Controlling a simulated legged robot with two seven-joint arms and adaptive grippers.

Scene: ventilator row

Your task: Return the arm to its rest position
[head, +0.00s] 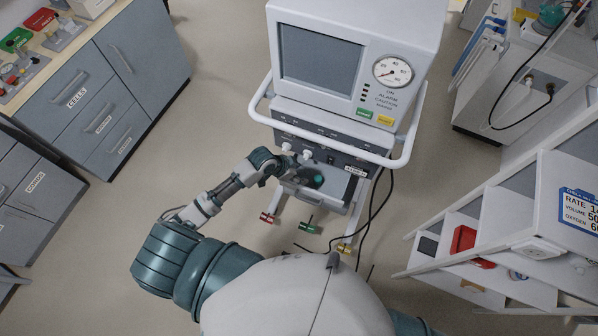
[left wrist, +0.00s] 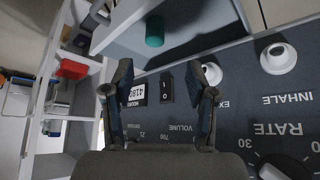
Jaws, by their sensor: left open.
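My left arm reaches in from the left in the head view, and its gripper (head: 290,162) is at the left part of the ventilator's (head: 318,60) lower front panel. In the left wrist view the gripper (left wrist: 163,80) is open, with nothing between its fingers. Behind the fingers the dark panel (left wrist: 220,105) shows a black I/O rocker switch (left wrist: 166,88) and an hours counter (left wrist: 138,93). I cannot tell whether a fingertip touches the panel. My right gripper is not in view.
A tray (head: 338,196) juts from the ventilator below the panel, with a teal cylinder (head: 313,178) on it. A white rail (head: 262,117) wraps the ventilator. Cabinets (head: 85,100) stand left, white shelves (head: 470,235) right. Black cables (head: 375,215) hang nearby. Floor at left is clear.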

